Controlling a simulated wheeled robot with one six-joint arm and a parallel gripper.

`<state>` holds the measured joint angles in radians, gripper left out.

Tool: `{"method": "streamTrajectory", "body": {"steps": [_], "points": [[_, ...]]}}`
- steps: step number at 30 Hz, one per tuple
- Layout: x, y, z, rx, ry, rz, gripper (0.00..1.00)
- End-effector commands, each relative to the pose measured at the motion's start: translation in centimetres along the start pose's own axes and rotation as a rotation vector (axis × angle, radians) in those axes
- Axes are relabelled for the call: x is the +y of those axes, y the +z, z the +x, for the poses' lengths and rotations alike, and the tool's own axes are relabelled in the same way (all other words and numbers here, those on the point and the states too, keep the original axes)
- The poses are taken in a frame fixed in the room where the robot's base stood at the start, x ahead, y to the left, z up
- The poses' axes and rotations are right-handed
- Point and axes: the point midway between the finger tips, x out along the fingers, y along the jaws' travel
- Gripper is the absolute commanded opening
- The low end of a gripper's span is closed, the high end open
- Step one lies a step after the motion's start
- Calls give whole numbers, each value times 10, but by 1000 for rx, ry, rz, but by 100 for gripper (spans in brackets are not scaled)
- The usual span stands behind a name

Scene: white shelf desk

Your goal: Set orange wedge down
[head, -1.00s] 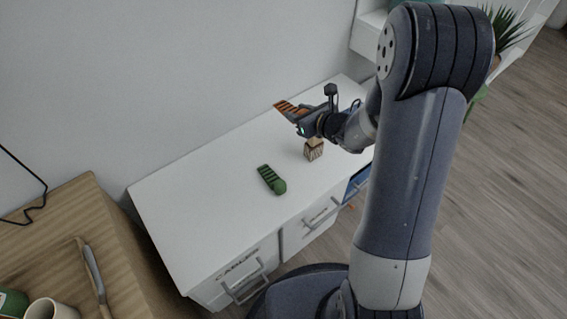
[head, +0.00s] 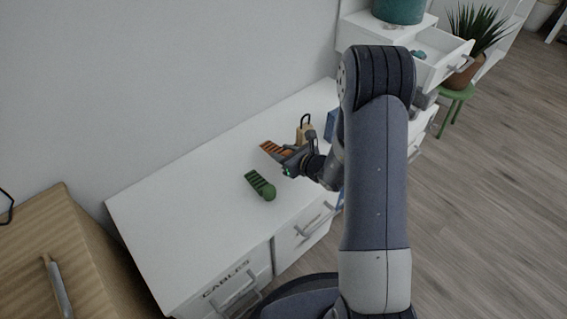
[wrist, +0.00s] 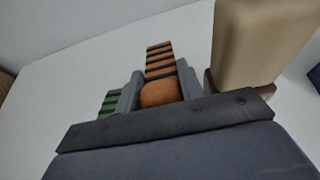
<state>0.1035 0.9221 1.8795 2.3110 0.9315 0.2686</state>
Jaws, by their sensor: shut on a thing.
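My gripper (head: 287,159) is shut on the orange wedge (head: 270,147), a striped, ridged piece with a rounded end. In the wrist view the orange wedge (wrist: 160,92) sits between the two grey fingers (wrist: 158,88), its ridged part pointing away. It is low over the white desk top (head: 190,185); I cannot tell whether it touches the surface. A similar green wedge (head: 259,184) lies on the desk, left of and nearer than my gripper. The green wedge (wrist: 110,102) also shows left of the fingers in the wrist view, partly hidden.
A tan block-like item (head: 304,131) stands just behind my gripper; it is close on the right in the wrist view (wrist: 250,45). A blue item (head: 331,124) stands farther right. Free desk lies to the left. An open drawer (head: 440,58) is at upper right.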

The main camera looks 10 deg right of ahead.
Motion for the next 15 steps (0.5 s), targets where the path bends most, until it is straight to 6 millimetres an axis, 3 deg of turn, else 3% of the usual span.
{"method": "streamTrajectory", "body": {"steps": [7,15], "points": [[0,-33,13,1,1,2,12],[0,-33,14,-1,0,0,12]]}}
